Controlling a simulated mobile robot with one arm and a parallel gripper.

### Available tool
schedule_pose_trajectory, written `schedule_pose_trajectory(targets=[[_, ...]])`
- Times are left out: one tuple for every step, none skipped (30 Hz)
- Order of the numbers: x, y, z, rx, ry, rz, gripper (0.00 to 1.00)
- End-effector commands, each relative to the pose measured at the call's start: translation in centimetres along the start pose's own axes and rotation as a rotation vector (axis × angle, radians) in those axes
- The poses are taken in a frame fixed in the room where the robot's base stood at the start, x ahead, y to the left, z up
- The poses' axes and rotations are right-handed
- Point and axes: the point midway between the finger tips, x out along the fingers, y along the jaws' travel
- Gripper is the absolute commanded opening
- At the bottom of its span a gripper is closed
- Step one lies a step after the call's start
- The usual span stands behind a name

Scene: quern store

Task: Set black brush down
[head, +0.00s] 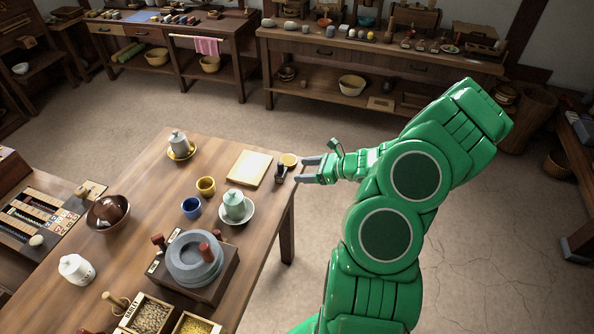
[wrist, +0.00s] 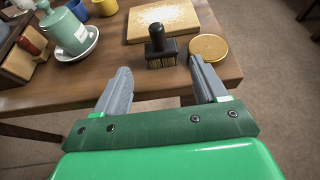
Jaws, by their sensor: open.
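The black brush (wrist: 160,46) stands upright on its bristles near the edge of the wooden table (wrist: 106,71), with its handle up. In the head view the brush (head: 281,172) shows at the table's right edge. My gripper (wrist: 158,74) is open and empty, with its two grey fingers spread on the near side of the brush. In the head view my gripper (head: 306,170) is just right of the brush, at the table's edge. Neither finger appears to touch the brush.
A flour-dusted board (head: 249,168) and a round gold lid or disc (wrist: 209,47) lie beside the brush. A lidded green jar (head: 235,205) on a saucer, yellow cup (head: 206,186), blue cup (head: 191,207) and stone quern (head: 194,259) stand nearby. Open floor lies right of the table.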

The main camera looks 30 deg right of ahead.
Motion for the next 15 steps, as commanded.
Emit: schedule_pose_trajectory(targets=[[-0.6, -0.1, 0.0, -0.001, 0.001, -0.002, 0.72], [-0.9, -0.1, 0.0, -0.001, 0.001, -0.002, 0.72], [-1.2, -0.1, 0.0, -0.001, 0.001, -0.002, 0.72], [-1.4, -0.1, 0.0, -0.001, 0.001, -0.002, 0.72], [-1.6, -0.1, 0.0, -0.001, 0.001, -0.002, 0.72], [-1.8, -0.1, 0.0, -0.001, 0.001, -0.001, 0.72], [-1.9, -0.1, 0.0, -0.001, 0.002, -0.001, 0.72], [-2.0, 0.0, 0.0, -0.001, 0.002, -0.001, 0.72], [-2.1, 0.0, 0.1, -0.002, 0.002, 0.000, 0.72], [-2.1, 0.0, 0.2, -0.005, 0.002, 0.002, 0.72], [-2.1, 0.1, 0.4, -0.011, 0.001, 0.006, 0.72], [-2.0, 0.3, 0.8, -0.024, 0.001, 0.014, 0.72], [-1.9, 0.5, 1.3, -0.037, 0.001, 0.024, 0.72], [-1.7, 0.8, 1.9, -0.053, 0.001, 0.036, 0.72], [-1.4, 1.3, 2.8, -0.081, 0.001, 0.055, 0.72]])
